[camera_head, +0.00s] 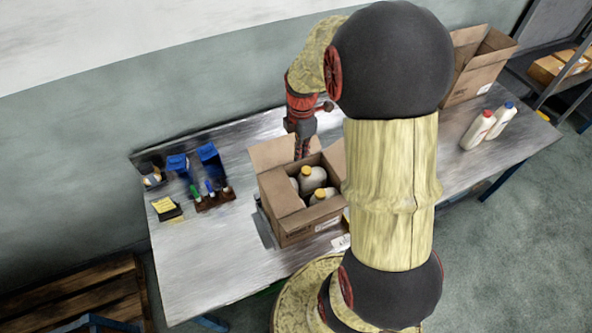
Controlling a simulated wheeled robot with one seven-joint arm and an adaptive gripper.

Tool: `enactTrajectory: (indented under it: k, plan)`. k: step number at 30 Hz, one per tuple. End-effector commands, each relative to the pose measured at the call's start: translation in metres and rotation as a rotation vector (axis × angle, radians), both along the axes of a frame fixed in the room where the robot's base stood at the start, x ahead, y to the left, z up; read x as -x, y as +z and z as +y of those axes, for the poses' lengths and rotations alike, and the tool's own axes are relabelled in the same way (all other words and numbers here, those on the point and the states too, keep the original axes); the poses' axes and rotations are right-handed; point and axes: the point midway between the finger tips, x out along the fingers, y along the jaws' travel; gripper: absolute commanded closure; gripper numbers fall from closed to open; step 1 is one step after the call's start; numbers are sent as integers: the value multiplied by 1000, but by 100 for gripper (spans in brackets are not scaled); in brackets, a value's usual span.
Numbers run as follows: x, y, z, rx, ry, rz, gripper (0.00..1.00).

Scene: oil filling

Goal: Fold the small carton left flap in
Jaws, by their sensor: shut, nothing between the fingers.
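The small cardboard carton (312,228) stands open on the workbench. One flap (271,153) stands raised and leans outward at its back left. Another flap (336,158) stands up at its right, partly behind my arm. A brown panel (282,198) lies along the left side of the opening; I cannot tell whether it is a folded flap or the inner wall. Pale bottles with yellow caps (320,194) stand inside. My gripper (302,156) is shut and empty, pointing down at the carton's back edge beside the raised flap. I cannot tell whether it touches the carton.
Blue boxes (209,160) and a small rack of bottles (212,198) stand at the bench's left. A larger open carton (476,75) and white bottles (480,129) stand at the right. The workbench (205,265) is clear at the front left. My arm hides much of the middle.

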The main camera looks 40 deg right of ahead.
Motion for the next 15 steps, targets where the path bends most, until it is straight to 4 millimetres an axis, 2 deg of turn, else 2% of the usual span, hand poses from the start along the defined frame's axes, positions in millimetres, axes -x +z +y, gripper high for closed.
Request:
enactTrajectory:
  k: [1, 3, 6, 9, 12, 15]
  plan:
    - [-10, -7, 11, 13, 34, -22, 100]
    - [-20, -5, 26, 34, 80, -45, 100]
    - [-25, 1, 48, 59, 115, -55, 100]
    - [-20, 13, 64, 81, 98, -39, 100]
    - [-1, 27, 62, 91, 12, 19, 100]
    - [6, 26, 62, 89, -34, 45, 100]
